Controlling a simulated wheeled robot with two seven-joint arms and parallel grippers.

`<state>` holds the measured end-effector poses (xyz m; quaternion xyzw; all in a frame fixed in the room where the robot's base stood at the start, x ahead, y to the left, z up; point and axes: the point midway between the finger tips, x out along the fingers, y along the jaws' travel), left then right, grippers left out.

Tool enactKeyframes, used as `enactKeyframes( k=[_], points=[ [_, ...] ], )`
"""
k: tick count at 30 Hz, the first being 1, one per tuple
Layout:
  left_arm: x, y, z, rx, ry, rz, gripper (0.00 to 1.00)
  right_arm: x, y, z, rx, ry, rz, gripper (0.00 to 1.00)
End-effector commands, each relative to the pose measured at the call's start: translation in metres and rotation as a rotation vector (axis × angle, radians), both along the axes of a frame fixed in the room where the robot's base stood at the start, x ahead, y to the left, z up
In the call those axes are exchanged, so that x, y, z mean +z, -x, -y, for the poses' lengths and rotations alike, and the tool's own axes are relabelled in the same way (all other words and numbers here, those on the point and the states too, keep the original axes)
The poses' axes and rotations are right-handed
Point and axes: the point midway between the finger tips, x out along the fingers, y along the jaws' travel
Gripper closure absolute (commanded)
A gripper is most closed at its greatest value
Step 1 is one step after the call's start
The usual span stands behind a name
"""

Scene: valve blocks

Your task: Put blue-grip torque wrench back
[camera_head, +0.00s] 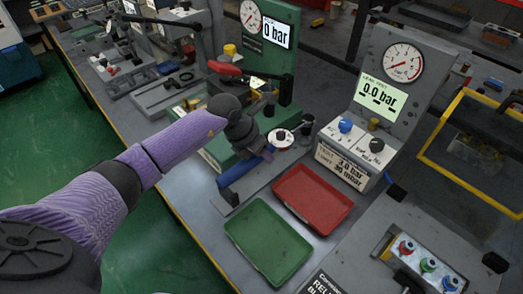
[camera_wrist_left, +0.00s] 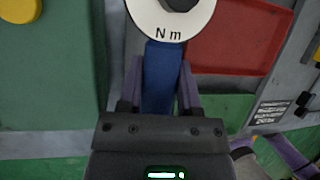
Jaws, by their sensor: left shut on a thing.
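The blue-grip torque wrench shows in the head view as a blue handle (camera_head: 238,172) with a round white dial (camera_head: 281,137) at its far end. In the left wrist view its blue grip (camera_wrist_left: 161,78) runs up between my fingers to the dial (camera_wrist_left: 172,18), marked "N m". My left gripper (camera_wrist_left: 160,95) is shut on the blue grip. In the head view the gripper (camera_head: 262,152) partly hides the handle. Whether the wrench touches the bench or a holder under it, I cannot tell.
A red tray (camera_head: 313,197) and a green tray (camera_head: 268,240) lie empty in front of the wrench. A grey leak-test panel (camera_head: 385,85) stands to the right, a green gauge stand (camera_head: 285,35) behind. A valve block (camera_head: 428,265) sits at the lower right.

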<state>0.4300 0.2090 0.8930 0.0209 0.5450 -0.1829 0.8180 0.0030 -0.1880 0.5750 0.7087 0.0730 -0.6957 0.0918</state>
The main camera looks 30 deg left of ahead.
Motion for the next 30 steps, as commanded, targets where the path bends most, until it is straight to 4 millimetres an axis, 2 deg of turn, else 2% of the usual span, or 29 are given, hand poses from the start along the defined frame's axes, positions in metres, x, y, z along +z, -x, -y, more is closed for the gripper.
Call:
enactKeyframes(
  k=[8,30],
  points=[
    [-0.001,-0.001,0.0,0.0,0.001,0.002,1.0,-0.001,0.0,-0.001,0.0,-0.001,0.0,1.0],
    [-0.022,0.0,0.0,0.0,0.001,0.002,1.0,-0.016,0.002,-0.002,-0.001,-0.004,-0.006,1.0]
  ],
)
